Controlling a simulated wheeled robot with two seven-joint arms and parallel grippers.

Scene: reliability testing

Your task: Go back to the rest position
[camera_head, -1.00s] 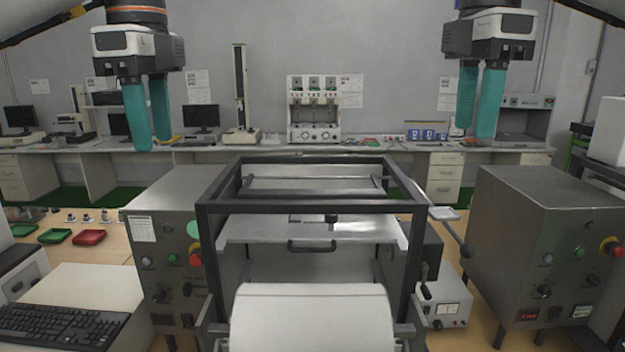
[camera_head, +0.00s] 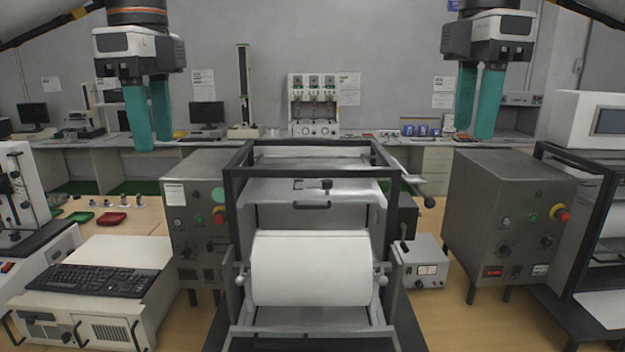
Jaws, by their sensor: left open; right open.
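My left gripper (camera_head: 150,115) hangs at the upper left with its two teal fingers pointing down, apart and empty. My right gripper (camera_head: 477,103) hangs at the upper right, its teal fingers also down, apart and empty. Both are raised in front of the back wall and touch nothing. Between and below them stands a test machine with a dark frame (camera_head: 230,190) and a large white roller (camera_head: 311,270).
Grey control boxes stand at the left (camera_head: 197,215) and right (camera_head: 512,225) of the machine. A keyboard (camera_head: 92,280) lies at the lower left, near red (camera_head: 111,218) and green trays. A white-topped device (camera_head: 598,122) stands at far right. The air between my grippers is clear.

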